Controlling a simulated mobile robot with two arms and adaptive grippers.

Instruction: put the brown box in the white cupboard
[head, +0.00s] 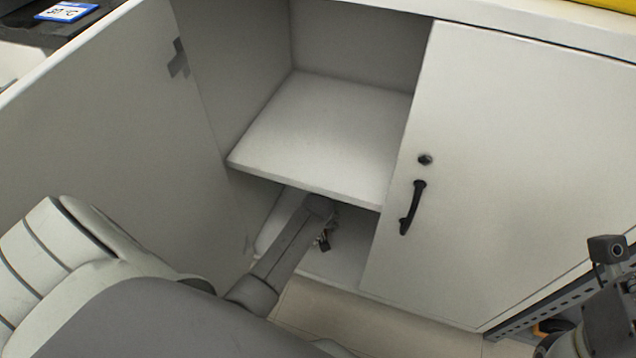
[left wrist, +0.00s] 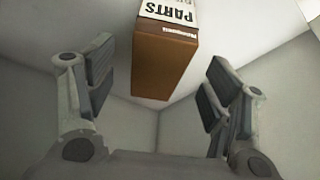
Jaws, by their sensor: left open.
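The white cupboard (head: 500,170) has its left door (head: 125,130) open and its right door shut. My left arm reaches through the opening into the space under the shelf (head: 320,135). My left gripper (head: 323,238) is mostly hidden there in the head view. In the left wrist view, my left gripper (left wrist: 157,76) is open, with its fingers apart on either side. The brown box (left wrist: 165,65), with a white label reading PARTS, shows between the fingers, with gaps on both sides, against pale inner walls. I cannot see the box in the head view. The right gripper's fingers are not in view.
The shelf above my left arm is bare. The shut right door has a black handle (head: 412,208). A yellow thing (head: 590,3) lies on the cupboard top. A dark perforated metal frame (head: 540,310) stands at the lower right. A blue-and-white sign (head: 66,12) lies at the upper left.

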